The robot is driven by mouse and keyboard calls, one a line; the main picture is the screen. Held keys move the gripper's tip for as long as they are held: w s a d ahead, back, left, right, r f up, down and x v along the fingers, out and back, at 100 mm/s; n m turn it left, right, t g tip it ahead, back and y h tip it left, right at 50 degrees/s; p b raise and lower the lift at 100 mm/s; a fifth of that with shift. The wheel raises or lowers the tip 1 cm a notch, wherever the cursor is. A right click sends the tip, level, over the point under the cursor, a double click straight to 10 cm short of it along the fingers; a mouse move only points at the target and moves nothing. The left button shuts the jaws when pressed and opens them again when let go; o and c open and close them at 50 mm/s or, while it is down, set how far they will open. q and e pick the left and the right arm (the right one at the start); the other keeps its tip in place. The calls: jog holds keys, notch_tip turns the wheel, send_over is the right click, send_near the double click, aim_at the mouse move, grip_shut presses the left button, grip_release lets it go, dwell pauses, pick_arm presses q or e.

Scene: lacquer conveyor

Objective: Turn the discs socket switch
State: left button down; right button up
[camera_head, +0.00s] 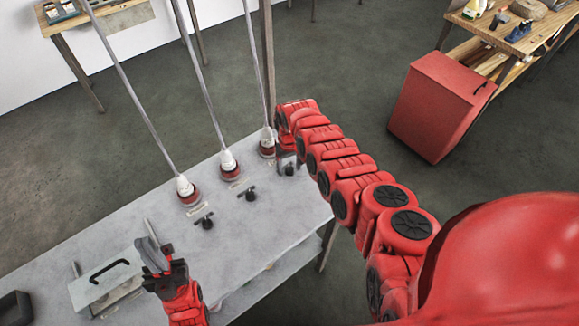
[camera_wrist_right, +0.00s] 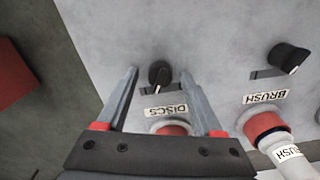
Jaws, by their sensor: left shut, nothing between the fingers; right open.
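The black discs switch knob (camera_wrist_right: 158,72) sits on the grey tabletop above the DISCS label (camera_wrist_right: 166,112) in the right wrist view. My right gripper (camera_wrist_right: 160,78) is open, with one finger on each side of the knob and a gap on both sides. Below the label, part of the red discs socket (camera_wrist_right: 172,129) shows behind my gripper. In the head view this knob (camera_head: 289,170) is the rightmost of three, partly covered by my right gripper (camera_head: 286,156). My left gripper (camera_head: 154,256) is shut and empty above the table's near left part.
The brush knob (camera_wrist_right: 288,57) and brush socket (camera_wrist_right: 265,124) stand beside the discs ones. Cables rise from the white plugs (camera_head: 184,186). A box with a black handle (camera_head: 104,272) is at the left. A red cabinet (camera_head: 437,105) stands off to the right.

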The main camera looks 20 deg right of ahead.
grip_shut()
